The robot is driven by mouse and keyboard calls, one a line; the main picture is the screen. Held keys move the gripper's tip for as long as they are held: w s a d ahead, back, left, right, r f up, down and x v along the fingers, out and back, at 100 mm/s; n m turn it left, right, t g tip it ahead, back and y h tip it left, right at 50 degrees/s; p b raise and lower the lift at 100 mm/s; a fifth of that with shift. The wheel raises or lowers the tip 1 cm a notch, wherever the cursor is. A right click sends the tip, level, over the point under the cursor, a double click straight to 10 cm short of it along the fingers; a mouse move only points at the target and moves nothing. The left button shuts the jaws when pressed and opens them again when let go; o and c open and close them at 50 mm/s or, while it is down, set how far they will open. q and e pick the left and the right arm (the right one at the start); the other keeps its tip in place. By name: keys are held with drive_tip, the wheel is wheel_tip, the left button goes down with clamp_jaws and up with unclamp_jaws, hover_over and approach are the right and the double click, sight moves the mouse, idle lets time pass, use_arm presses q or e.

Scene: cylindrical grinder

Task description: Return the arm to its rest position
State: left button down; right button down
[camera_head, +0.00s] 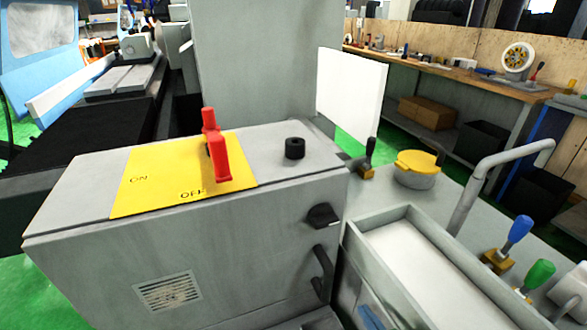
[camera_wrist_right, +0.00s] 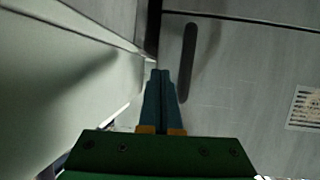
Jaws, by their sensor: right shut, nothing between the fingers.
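My right gripper (camera_wrist_right: 162,75) shows in the right wrist view with its two blue fingers together and nothing between them. Beyond the fingers is the grey cabinet front with a black bar handle (camera_wrist_right: 188,62). The fingertips appear beside the handle's lower end; I cannot tell the gap in depth. The same handle (camera_head: 322,272) shows in the head view, with no gripper on it. A small blue patch at the bottom edge of the head view may be part of my right gripper, but I cannot tell. My left gripper is in neither view.
The grey cabinet (camera_head: 230,255) carries a red switch handle (camera_head: 217,158) on a yellow ON/OFF plate (camera_head: 140,185), and a black knob (camera_head: 294,148). A grey tray (camera_head: 440,270) stands to its right. Blue (camera_head: 520,229) and green (camera_head: 540,272) levers and a bent grey pipe (camera_head: 475,185) stand farther right.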

drive_tip(key=s+a+f+g+h, duration=0.1)
drive_tip(key=s+f+g, duration=0.1)
drive_tip(key=s+g, duration=0.45)
drive_tip(key=s+a+f+g+h, duration=0.15)
drive_tip(key=s+g, duration=0.25)
drive_tip(key=s, duration=0.5)
wheel_tip(320, 180, down, 9)
drive_tip(key=p, duration=0.2)
drive_tip(key=s+d+f+g+p, duration=0.2)
drive_tip(key=s+f+p, duration=0.2)
drive_tip(key=s+f, duration=0.8)
drive_tip(key=s, duration=0.2)
drive_tip(key=shift+s+d+y, duration=0.3)
drive_tip(key=shift+d+y, duration=0.05)
